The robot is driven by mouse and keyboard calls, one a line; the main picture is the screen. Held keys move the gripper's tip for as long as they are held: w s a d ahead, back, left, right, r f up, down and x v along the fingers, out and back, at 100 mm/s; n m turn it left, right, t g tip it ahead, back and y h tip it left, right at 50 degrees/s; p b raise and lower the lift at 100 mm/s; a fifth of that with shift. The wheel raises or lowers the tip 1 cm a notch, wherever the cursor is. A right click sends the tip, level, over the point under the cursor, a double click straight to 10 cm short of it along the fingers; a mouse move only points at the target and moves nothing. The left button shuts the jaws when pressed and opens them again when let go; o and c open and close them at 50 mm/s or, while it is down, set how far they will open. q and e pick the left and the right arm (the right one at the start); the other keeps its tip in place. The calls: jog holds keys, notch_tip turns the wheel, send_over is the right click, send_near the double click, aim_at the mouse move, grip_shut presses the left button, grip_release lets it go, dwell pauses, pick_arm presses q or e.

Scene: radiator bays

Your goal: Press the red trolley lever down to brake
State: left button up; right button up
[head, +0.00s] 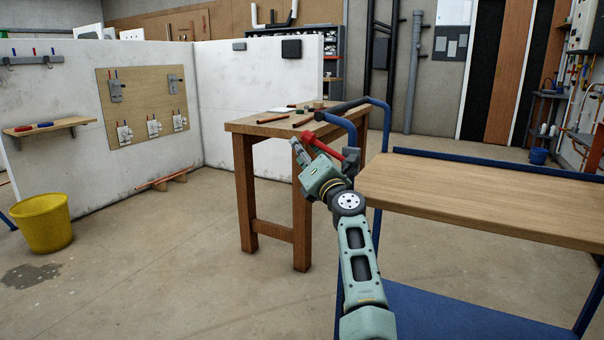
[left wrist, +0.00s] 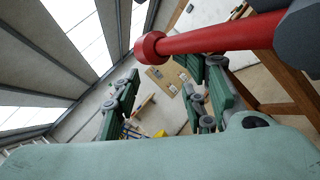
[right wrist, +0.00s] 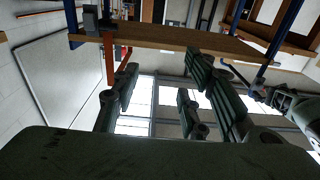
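The red lever (head: 323,146) sticks out from a dark grey mount (head: 351,160) on the near end of the blue trolley's handle (head: 350,108). It slants up to the left to its free end. My left gripper (head: 298,148) is beside and just below that end. In the left wrist view the red lever (left wrist: 215,40) with its round knob crosses above the spread fingers of my left gripper (left wrist: 160,88), which hold nothing. Contact with the lever cannot be told. My right gripper (right wrist: 160,78) is open and empty in its own wrist view, and out of the head view.
The trolley has a wooden top (head: 490,190) and a blue lower shelf (head: 450,315). A wooden workbench (head: 245,126) with small tools stands just behind the lever. A yellow bucket (head: 42,224) is far left.

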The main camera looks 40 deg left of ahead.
pick_arm(q)
jog(key=s+d+f+b, duration=0.1)
jog(key=s+d+f, duration=0.1)
jog(key=s+f, duration=0.2)
notch_tip(320, 180, down, 2)
jog(key=shift+d+f, duration=0.1)
jog(key=shift+d, duration=0.3)
pick_arm(e)
notch_tip(320, 180, up, 7)
jog(key=s+t+y, duration=0.1)
jog(key=t, duration=0.2)
jog(key=shift+s+a+t, duration=0.2)
jog(key=shift+a+t, duration=0.1)
jog(key=shift+t, duration=0.1)
pick_arm(q)
jog(key=shift+w+d, duration=0.1)
pick_arm(e)
jog(key=shift+f, duration=0.1)
jog(key=shift+w+f, duration=0.1)
jog(key=shift+w+f+g, duration=0.15)
jog(key=shift+f+g, duration=0.25)
jog(key=shift+f, duration=0.25)
